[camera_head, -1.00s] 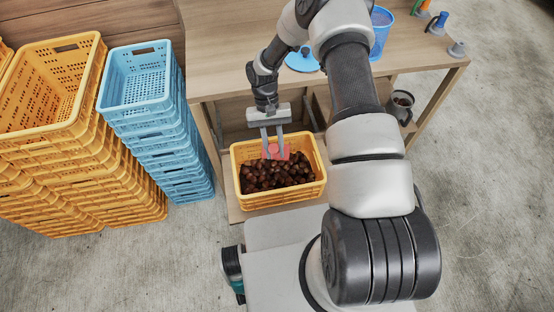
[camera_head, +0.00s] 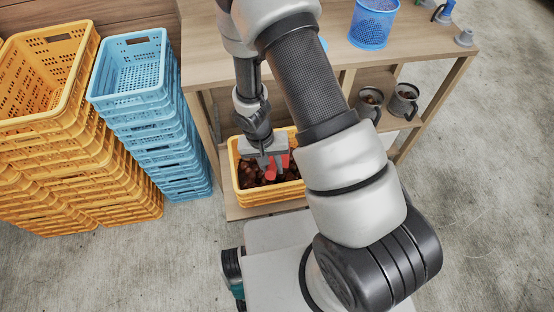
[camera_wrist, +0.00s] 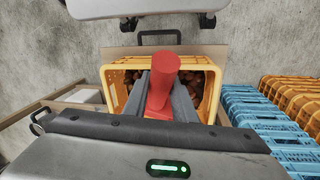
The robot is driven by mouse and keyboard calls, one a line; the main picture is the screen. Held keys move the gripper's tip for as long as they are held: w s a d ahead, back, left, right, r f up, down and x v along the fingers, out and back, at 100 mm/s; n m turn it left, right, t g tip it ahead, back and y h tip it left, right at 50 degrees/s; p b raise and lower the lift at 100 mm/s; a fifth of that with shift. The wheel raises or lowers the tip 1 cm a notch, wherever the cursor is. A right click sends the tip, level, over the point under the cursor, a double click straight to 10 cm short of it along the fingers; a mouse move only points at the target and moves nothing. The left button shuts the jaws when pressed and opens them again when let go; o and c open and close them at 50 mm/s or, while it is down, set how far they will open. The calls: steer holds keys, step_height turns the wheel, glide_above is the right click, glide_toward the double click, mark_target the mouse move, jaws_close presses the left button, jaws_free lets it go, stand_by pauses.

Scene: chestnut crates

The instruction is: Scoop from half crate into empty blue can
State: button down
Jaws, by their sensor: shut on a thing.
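The half crate is a yellow crate (camera_head: 240,199) on the low shelf, with dark brown chestnuts (camera_head: 250,177) in it. My gripper (camera_head: 272,172) is over the crate and shut on a red scoop (camera_head: 284,160). In the wrist view the red scoop's handle (camera_wrist: 163,82) stands up between the fingers, and the crate (camera_wrist: 212,108) surrounds it below. The scoop's lower part is hidden, so I cannot tell how deep it sits in the chestnuts. An open blue mesh can (camera_head: 371,28) stands on the tabletop at the upper right.
Stacks of yellow crates (camera_head: 75,125) and light blue crates (camera_head: 150,118) stand at the left. Two grey mugs (camera_head: 403,102) with contents are on a shelf under the table (camera_head: 425,50). A blue round thing (camera_head: 323,43) on the tabletop is mostly behind my arm.

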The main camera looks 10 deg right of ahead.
steer(key=shift+s+a+f+t+b, duration=0.15)
steer(key=shift+s+f+t+b, duration=0.35)
steer(key=shift+b, duration=0.75)
steer(key=shift+s+a+b, duration=0.1)
steer(key=shift+b, duration=0.35)
steer(key=shift+f, duration=0.15)
step_height(320, 180, down, 6)
steer(key=s+t+h+b, duration=0.1)
steer(key=t+b, duration=0.3)
steer(key=b, duration=1)
steer(key=shift+s+a+b, duration=0.3)
steer(key=shift+s+a, duration=0.05)
steer(key=shift+s, duration=0.45)
